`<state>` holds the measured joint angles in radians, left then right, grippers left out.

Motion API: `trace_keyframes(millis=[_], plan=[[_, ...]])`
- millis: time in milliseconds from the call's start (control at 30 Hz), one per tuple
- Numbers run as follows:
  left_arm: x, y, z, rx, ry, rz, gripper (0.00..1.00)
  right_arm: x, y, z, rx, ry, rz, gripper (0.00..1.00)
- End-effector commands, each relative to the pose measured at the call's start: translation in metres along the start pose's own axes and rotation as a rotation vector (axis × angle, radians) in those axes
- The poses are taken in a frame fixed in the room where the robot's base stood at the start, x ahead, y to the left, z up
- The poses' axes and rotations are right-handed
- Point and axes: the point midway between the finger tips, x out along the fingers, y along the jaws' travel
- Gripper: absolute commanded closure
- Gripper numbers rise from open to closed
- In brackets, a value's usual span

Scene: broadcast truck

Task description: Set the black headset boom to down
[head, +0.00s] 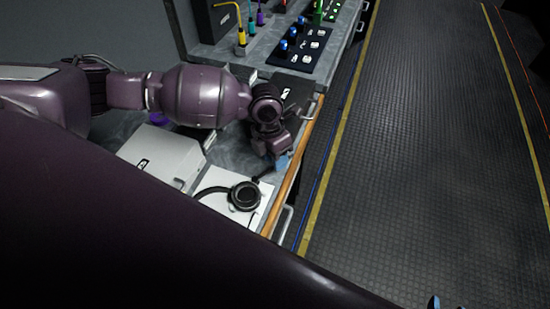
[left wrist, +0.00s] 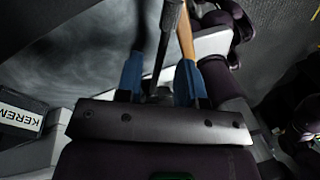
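The black headset (head: 244,196) lies on a white sheet near the wooden front edge of the desk. A dark stub, which looks like its boom (head: 263,176), points from the ear cup towards my left gripper (head: 282,162). My left gripper is low over the desk edge, beside the headset. In the left wrist view its two blue fingers (left wrist: 159,78) stand apart, with a dark rod (left wrist: 168,35) showing between them. I cannot tell whether the rod touches a finger.
A light grey box (head: 165,157) with a label stands left of the headset. A black panel with blue knobs (head: 298,46) and several coloured connectors (head: 241,38) are at the back. The wooden edge (head: 292,180) borders the desk. The ribbed floor (head: 430,130) on the right is clear.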

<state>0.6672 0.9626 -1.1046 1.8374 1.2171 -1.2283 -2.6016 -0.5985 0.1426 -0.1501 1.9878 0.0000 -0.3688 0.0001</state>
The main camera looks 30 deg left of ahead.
Motion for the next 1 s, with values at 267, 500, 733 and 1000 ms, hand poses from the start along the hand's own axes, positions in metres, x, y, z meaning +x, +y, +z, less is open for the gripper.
trace_keyframes(millis=[267, 500, 733, 1000], plan=[[-0.048, 0.0, 0.0, 0.002, -0.004, 0.002, 0.65, 0.002, -0.001, -0.005, 0.0, 0.011, -0.001, 0.5], [-0.085, 0.001, 0.0, 0.0, -0.001, 0.002, 0.65, 0.0, 0.0, -0.003, 0.0, 0.007, 0.0, 0.5], [-0.1, 0.0, 0.0, 0.0, 0.0, 0.001, 0.65, -0.003, 0.0, 0.004, 0.002, -0.006, 0.002, 0.5], [-0.101, 0.0, 0.0, 0.0, 0.0, 0.001, 0.65, -0.003, 0.0, 0.005, 0.002, -0.009, 0.002, 0.5]])
